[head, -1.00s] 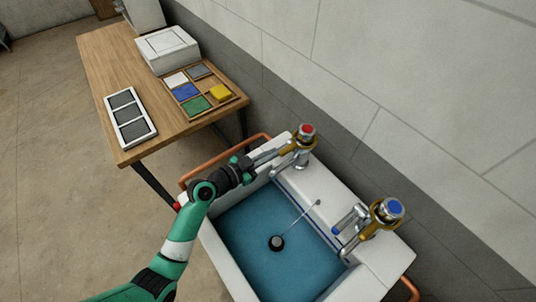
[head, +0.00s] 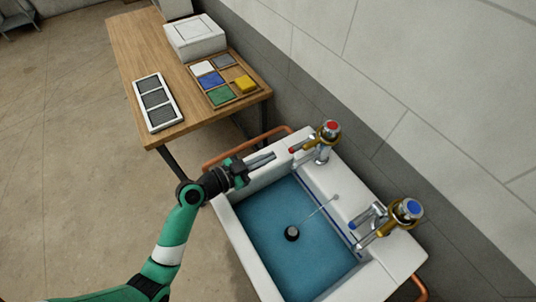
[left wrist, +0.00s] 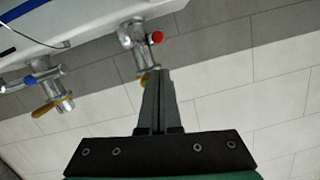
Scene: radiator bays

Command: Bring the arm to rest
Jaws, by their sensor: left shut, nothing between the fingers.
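My left gripper (head: 262,160) is shut and empty. In the head view it is above the left rim of the white sink (head: 236,236), left of the red-topped tap (head: 326,140) and apart from it. In the left wrist view the shut fingers (left wrist: 157,76) point toward that tap (left wrist: 136,42). My left arm (head: 178,232) is green with a white band and comes in from the lower left. The blue-topped tap (head: 396,214) is on the sink's right part. My right gripper is not in view.
The sink basin is blue inside, with a dark plug (head: 292,233) on a chain. A copper pipe (head: 250,146) runs along the sink's edge. A wooden table (head: 140,50) behind holds a white box (head: 195,38), a slotted panel (head: 156,102) and a tray of coloured blocks.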

